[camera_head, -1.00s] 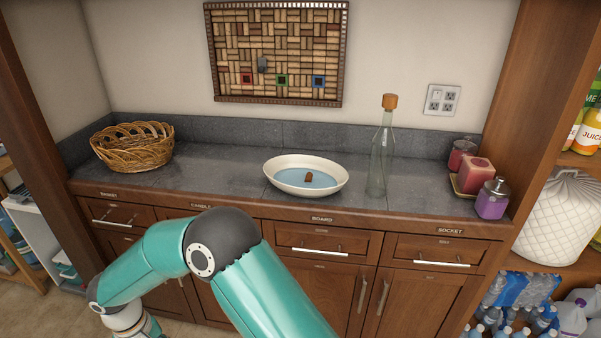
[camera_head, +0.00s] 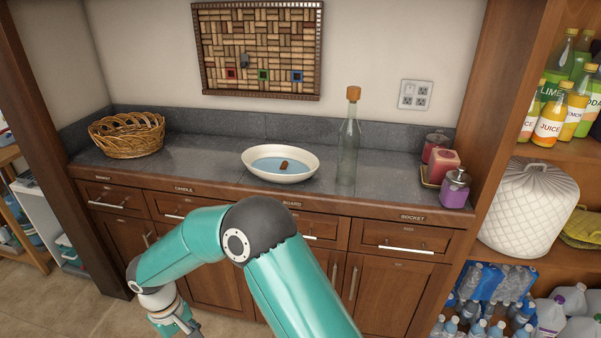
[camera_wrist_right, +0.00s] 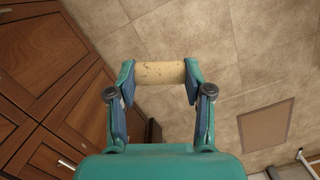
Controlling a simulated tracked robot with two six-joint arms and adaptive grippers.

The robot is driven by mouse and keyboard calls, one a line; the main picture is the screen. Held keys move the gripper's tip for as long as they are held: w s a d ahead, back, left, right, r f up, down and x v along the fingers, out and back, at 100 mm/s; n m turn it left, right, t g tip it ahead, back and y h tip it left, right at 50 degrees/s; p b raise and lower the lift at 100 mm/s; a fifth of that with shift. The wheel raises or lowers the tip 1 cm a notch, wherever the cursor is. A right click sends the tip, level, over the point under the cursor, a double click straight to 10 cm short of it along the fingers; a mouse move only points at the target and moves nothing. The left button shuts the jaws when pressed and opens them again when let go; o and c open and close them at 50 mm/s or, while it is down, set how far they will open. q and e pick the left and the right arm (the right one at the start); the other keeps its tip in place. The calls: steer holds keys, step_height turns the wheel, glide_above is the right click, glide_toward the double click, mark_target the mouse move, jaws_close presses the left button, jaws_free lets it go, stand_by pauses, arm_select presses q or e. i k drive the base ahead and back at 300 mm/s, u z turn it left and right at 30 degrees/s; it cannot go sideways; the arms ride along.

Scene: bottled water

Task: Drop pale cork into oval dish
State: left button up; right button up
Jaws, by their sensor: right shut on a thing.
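The pale cork (camera_wrist_right: 160,72) is a light tan cylinder in the right wrist view. My right gripper (camera_wrist_right: 160,82) is shut on it, one finger pad at each end, with the tiled floor behind. In the head view a teal arm, apparently my right, comes in from the bottom and bends down left in front of the cabinets; the cork cannot be made out there. The oval dish (camera_head: 253,163) is white with a blue inside and stands on the grey counter, well above and away from the gripper. My left gripper is not in view.
A small brown piece (camera_head: 287,165) lies in the dish. A corked clear bottle (camera_head: 348,152) stands right of it, candles (camera_head: 443,162) further right. A wicker basket (camera_head: 127,140) is at the left. A cork board (camera_head: 258,48) hangs behind. The counter between basket and dish is clear.

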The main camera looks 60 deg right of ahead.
mark_target(295, 170)
steer(key=z, duration=1.05)
steer(key=i, duration=0.95)
steer(key=z, duration=0.2)
